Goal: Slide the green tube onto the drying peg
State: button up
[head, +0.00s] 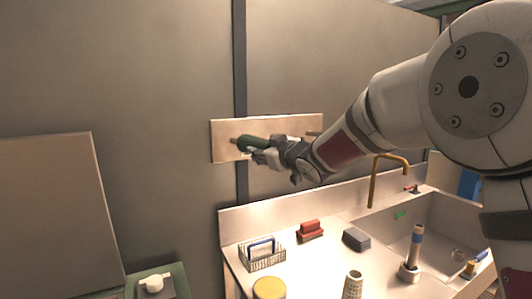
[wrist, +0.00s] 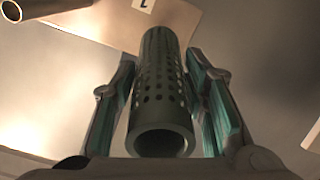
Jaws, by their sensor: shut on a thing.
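The green tube (wrist: 160,85) is hollow and perforated. It lies lengthwise between the two fingers of my gripper (wrist: 165,105), which is shut on it. Its open near end faces the wrist camera and its far end points at the pale wall board (wrist: 100,22). In the head view the tube (head: 252,143) is held by my gripper (head: 266,154) in front of the left part of the board (head: 222,152). A short brown peg stub (head: 233,140) shows at the tube's left end. I cannot tell whether the peg is inside the tube.
A second peg (head: 313,133) sticks out at the board's right; a round peg end (wrist: 10,11) shows in the wrist view. Below are a wire basket (head: 263,254), a red brush (head: 310,230), a grey block (head: 356,239) and a sink (head: 430,225) with a brass tap (head: 388,165).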

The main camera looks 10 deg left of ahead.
jog(key=shift+w+a+f+b, duration=0.1)
jog(key=shift+w+a+b, duration=0.25)
jog(key=shift+w, duration=0.15)
jog(key=shift+w+b, duration=0.1)
jog(key=shift+b, duration=0.25)
dwell(1.6)
jog(key=shift+b+x, duration=0.6)
jog(key=shift+x, duration=0.65)
jog(key=shift+b+x, duration=0.4)
jog(key=shift+x, duration=0.8)
jog(key=shift+b+x, duration=0.55)
jog(key=shift+x, duration=1.9)
jog(key=shift+w+a, duration=0.1)
jog(key=shift+a, duration=0.05)
